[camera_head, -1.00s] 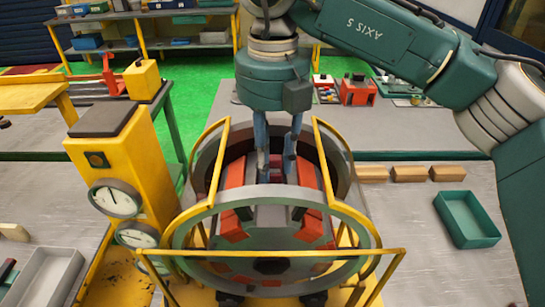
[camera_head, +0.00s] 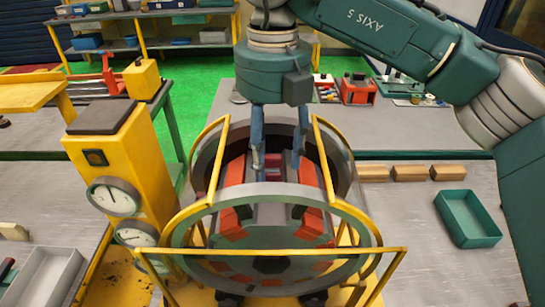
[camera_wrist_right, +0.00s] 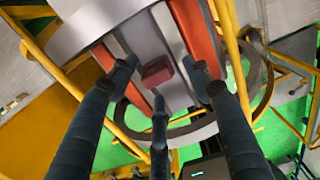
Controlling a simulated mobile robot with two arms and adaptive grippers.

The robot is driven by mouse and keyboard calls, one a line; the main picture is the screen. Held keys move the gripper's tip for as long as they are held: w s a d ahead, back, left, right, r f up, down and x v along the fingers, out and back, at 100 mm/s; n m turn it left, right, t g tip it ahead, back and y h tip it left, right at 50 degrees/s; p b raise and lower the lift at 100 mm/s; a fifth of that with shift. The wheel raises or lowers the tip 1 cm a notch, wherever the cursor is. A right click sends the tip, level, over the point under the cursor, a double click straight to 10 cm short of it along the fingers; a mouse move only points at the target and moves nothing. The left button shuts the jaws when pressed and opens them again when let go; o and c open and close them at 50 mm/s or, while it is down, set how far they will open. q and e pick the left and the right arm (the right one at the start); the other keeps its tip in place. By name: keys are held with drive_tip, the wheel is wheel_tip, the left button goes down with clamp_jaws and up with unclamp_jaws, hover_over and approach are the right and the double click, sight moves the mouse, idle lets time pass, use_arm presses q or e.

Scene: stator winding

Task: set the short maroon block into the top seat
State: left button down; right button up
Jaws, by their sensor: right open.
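The short maroon block (camera_wrist_right: 157,72) lies on the grey top part of the stator, between orange-red bars, in the right wrist view. In the head view the maroon block (camera_head: 274,161) shows small between my fingers. The top seat is largely hidden under the block, so I cannot tell how fully the block sits in it. My right gripper (camera_head: 278,160) is open above the stator (camera_head: 268,215), its fingers spread around the block. In the wrist view the right gripper's fingers (camera_wrist_right: 163,85) stand apart from the block. My left gripper is not in view.
Yellow rails (camera_head: 325,160) and a grey-green ring (camera_head: 185,235) surround the stator closely. A yellow gauge post (camera_head: 125,160) stands to the left. A green tray (camera_head: 468,218) and several tan blocks (camera_head: 410,173) lie on the right table. A grey tray (camera_head: 45,275) is at lower left.

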sight(272, 158)
wheel_tip(272, 158, up, 11)
idle(0.3)
idle(0.6)
